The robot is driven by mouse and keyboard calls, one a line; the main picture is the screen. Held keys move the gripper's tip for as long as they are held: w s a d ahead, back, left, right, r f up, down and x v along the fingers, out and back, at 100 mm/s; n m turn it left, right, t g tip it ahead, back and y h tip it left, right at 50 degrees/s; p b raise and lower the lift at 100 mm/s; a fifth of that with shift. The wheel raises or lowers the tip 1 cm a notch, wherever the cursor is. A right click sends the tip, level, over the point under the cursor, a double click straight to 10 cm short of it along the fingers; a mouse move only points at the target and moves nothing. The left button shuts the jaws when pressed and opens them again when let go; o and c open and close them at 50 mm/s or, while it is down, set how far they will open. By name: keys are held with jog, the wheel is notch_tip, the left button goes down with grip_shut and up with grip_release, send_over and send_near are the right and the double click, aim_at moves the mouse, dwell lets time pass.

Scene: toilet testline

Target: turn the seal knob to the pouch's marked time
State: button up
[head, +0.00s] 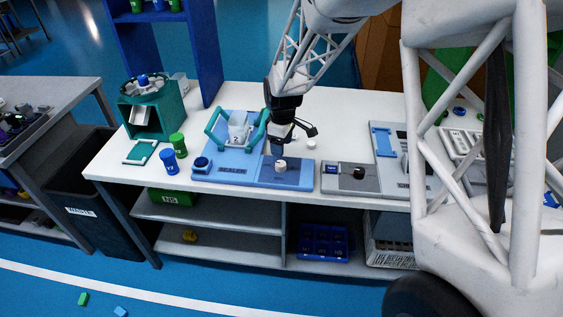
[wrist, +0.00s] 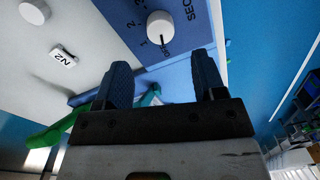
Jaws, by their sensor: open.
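The seal knob (head: 281,165) is a small white dial on the blue panel of the sealer (head: 233,171). In the wrist view the knob (wrist: 160,25) shows beyond my fingertips, with the digits 1, 2 and 3 and the letters SEC on the panel around it. A dark mark on its edge seems to face small lettering, perhaps OFF. My gripper (head: 277,149) hangs just above and behind the knob; in the wrist view its two blue fingers (wrist: 162,78) are apart and empty. A white item (head: 238,130) stands between the sealer's teal handles; I cannot tell whether it is the pouch.
Blue and green cups (head: 179,147) and a teal machine (head: 150,107) stand to the left. A grey unit with a black knob (head: 359,173) is right of the sealer. A white block marked N2 (wrist: 64,57) lies on the table.

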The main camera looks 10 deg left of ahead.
aim_at(281, 163)
dwell(0.3)
jog(key=shift+s+f, duration=0.2)
jog(key=shift+f, duration=3.65)
jog(key=c, duration=0.9)
